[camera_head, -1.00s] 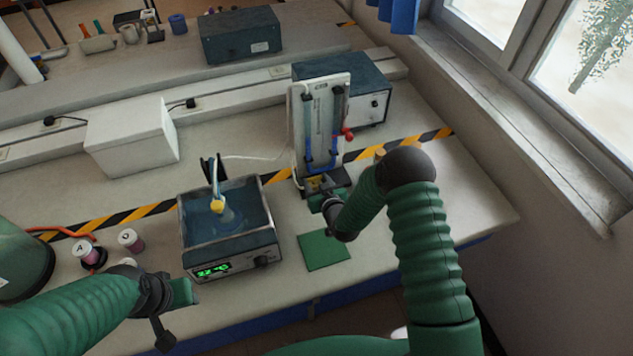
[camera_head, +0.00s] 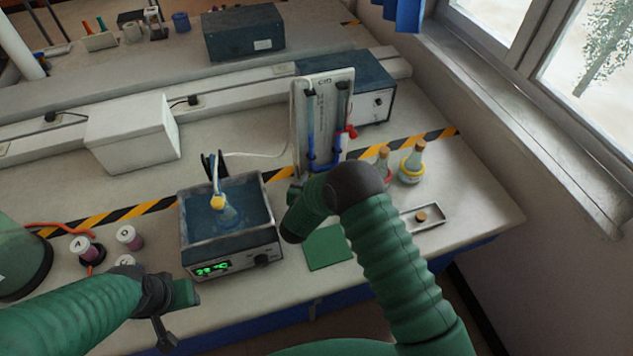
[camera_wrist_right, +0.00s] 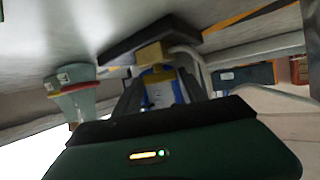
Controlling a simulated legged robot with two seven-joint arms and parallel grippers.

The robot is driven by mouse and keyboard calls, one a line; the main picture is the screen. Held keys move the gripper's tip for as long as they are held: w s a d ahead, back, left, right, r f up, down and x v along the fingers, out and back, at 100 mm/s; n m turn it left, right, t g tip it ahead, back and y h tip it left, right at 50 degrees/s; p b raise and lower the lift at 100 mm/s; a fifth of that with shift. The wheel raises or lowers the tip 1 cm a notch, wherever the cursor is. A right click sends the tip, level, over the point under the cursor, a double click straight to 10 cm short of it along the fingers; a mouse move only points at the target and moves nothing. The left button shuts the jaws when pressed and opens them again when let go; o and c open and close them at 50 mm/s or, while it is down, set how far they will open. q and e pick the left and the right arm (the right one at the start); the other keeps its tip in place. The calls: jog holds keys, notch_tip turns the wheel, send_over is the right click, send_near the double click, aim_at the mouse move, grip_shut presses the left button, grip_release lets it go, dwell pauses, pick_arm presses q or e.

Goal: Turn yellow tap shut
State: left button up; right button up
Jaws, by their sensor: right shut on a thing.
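The yellow tap (camera_wrist_right: 152,54) shows in the right wrist view as a small yellow block, with a blue and yellow part below it between the fingers of my right gripper (camera_wrist_right: 160,88). The fingers are shut on the tap. In the head view the tap and my right gripper are hidden behind my right arm, at the foot of the upright white board with blue tubes (camera_head: 323,115). A red tap (camera_head: 350,131) sits on the board's right side. My left gripper (camera_head: 178,315) is over the bench front; its finger gap is unclear.
A water bath (camera_head: 188,245) stands left of my right arm. A green mat (camera_head: 328,250) lies in front. Two corked flasks, one with a yellow collar (camera_head: 411,165), and a small tray (camera_head: 440,215) are to the right. Labelled bottles (camera_head: 128,237) stand left.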

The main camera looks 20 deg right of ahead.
jog(key=shift+w+a+m+g+h, duration=0.1)
jog(key=shift+a+m+g+h, duration=0.15)
jog(key=shift+m+h, duration=0.25)
jog(key=shift+g, duration=0.25)
jog(key=o, duration=1.4)
jog(key=shift+c, duration=0.2)
jog(key=shift+d, duration=0.1)
